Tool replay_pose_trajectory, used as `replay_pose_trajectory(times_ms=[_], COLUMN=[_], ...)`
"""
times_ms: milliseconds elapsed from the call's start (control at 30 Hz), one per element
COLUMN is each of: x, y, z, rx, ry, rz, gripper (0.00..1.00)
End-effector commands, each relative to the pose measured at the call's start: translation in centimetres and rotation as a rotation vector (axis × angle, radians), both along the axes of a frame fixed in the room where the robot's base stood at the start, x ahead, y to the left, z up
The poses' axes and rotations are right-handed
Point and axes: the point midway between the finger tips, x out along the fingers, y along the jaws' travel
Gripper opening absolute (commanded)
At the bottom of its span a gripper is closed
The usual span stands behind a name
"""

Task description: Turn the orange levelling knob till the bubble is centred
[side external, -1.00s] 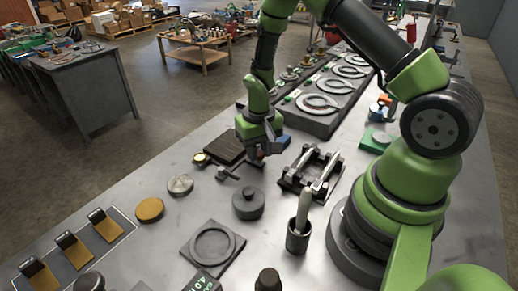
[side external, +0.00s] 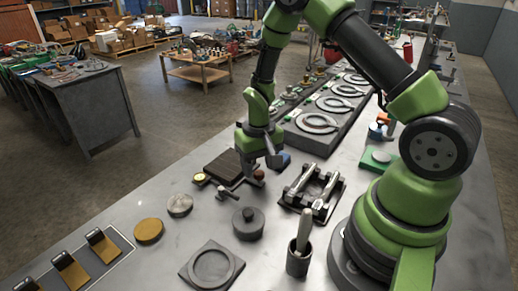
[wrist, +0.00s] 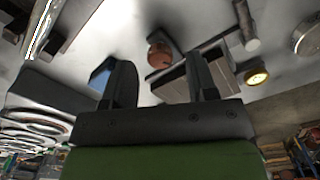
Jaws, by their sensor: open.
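The orange levelling knob (side external: 260,174) looks reddish-brown and stands at the corner of a dark plate (side external: 224,167). In the wrist view the knob (wrist: 160,54) shows beyond and between the fingertips, beside the plate's edge. A round yellowish vial (side external: 199,178), probably the bubble level, is at the plate's near left; it also shows in the wrist view (wrist: 257,76). The bubble is too small to read. My gripper (side external: 260,163) is open above the knob, pointing down. In the wrist view my gripper (wrist: 162,78) has nothing between its fingers.
A blue block (side external: 280,160) is close to my gripper's right finger. A black fixture with metal bars (side external: 312,188) stands to the right, a round dark pot (side external: 248,223) in front. A T-shaped grey piece (side external: 226,192) lies near the plate.

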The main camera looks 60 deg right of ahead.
Motion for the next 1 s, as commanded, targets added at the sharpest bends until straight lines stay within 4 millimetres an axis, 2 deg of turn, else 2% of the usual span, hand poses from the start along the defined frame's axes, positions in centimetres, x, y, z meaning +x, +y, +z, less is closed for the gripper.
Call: replay_pose_trajectory(times_ms=[200, 400, 567, 867, 1000], x=[0.1, 0.1, 0.0, 0.0, -0.2], y=[0.0, 0.0, 0.0, 0.0, 0.6], z=[4.4, 7.4, 8.3, 8.5, 10.6], rx=[-0.002, -0.001, 0.000, -0.001, 0.000], ry=[-0.008, -0.005, -0.001, -0.003, -0.045], rz=[0.000, 0.001, 0.001, 0.001, 0.005], gripper=[0.53, 0.53, 0.53, 0.53, 0.53])
